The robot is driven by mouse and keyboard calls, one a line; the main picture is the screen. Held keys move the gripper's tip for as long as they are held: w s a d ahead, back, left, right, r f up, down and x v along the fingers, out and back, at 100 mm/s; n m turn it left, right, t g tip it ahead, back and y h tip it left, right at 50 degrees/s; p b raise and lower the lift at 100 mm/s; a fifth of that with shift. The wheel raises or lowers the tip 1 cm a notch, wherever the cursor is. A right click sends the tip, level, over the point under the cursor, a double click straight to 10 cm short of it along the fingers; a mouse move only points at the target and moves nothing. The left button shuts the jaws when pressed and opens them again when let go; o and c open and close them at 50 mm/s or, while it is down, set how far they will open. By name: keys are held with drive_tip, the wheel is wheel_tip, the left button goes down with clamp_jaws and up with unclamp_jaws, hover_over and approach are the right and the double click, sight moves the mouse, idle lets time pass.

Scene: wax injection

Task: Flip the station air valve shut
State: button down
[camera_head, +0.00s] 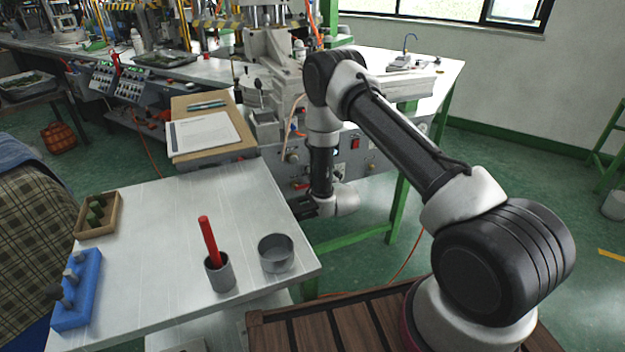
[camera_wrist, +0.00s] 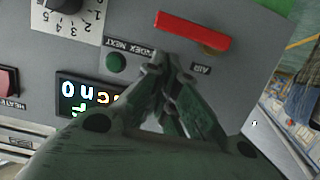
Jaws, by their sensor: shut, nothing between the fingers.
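The air valve has a red lever (camera_wrist: 190,33) on the grey control panel, with the "AIR" label beside its brass-coloured body (camera_wrist: 211,51) in the wrist view. The lever lies nearly level in that picture, tilted slightly down to the right. Its red handle shows small in the head view (camera_head: 301,186). My gripper (camera_wrist: 172,66) is shut and empty, its fingertips just below the lever in the wrist view. I cannot tell whether they touch it. In the head view my gripper (camera_head: 305,207) is low in front of the panel, partly hidden by the table corner.
Near the fingertips are a green button (camera_wrist: 116,62), a lit display (camera_wrist: 85,98), a dial (camera_wrist: 70,8) and a heater switch (camera_wrist: 8,80). The white table (camera_head: 170,240) holds a metal cup (camera_head: 220,275) with a red stick and an empty round tin (camera_head: 276,254).

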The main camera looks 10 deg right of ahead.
drive_tip(key=shift+f, duration=0.75)
drive_tip(key=shift+w, duration=0.1)
